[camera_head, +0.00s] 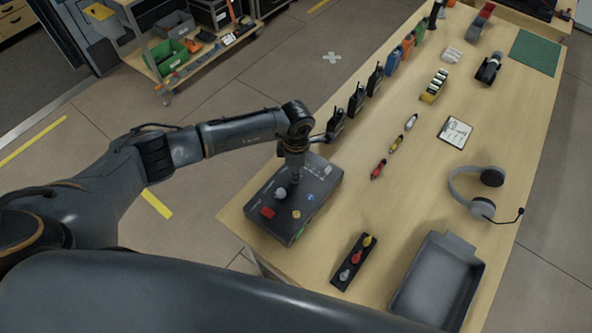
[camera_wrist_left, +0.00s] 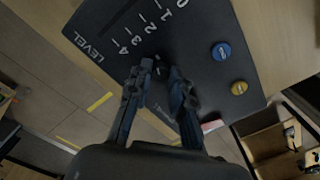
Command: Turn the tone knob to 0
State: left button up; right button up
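A dark control box (camera_head: 322,196) lies on the near left end of the table. It carries a grey knob (camera_head: 280,193), a red button (camera_head: 267,212), a blue button (camera_head: 296,214) and a yellow button (camera_head: 311,197). I cannot read a tone label. The left wrist view shows a scale marked LEVEL (camera_wrist_left: 90,45) with numbers 0 to 4, plus the blue (camera_wrist_left: 221,51) and yellow (camera_wrist_left: 239,87) buttons. My left gripper (camera_head: 296,178) points down over the box; its fingers (camera_wrist_left: 159,75) are apart beside the scale, with a small dark part between the tips. My right gripper is out of view.
A small block with coloured levers (camera_head: 352,262) and a grey tray (camera_head: 437,280) stand at the near edge. Black radios (camera_head: 357,98) line the left edge behind the box. Headphones (camera_head: 478,190) lie at right. The table's middle holds small markers (camera_head: 378,169).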

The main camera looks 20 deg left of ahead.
pick_arm(q)
grip_shut()
jog(key=n+b, duration=0.2)
jog(key=n, duration=0.3)
jog(key=shift+f+b, duration=0.15)
jog(key=shift+b, duration=0.2)
jog(key=n+b, duration=0.2)
jog(key=n, duration=0.3)
jog(key=shift+n, duration=0.4)
jog(key=n+b, duration=0.1)
jog(key=n, duration=1)
jog(key=shift+n+b, duration=0.35)
jog(key=shift+n, duration=0.05)
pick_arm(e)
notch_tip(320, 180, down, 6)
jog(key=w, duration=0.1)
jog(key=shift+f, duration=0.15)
pick_arm(q)
jog(key=o, duration=0.7)
grip_release()
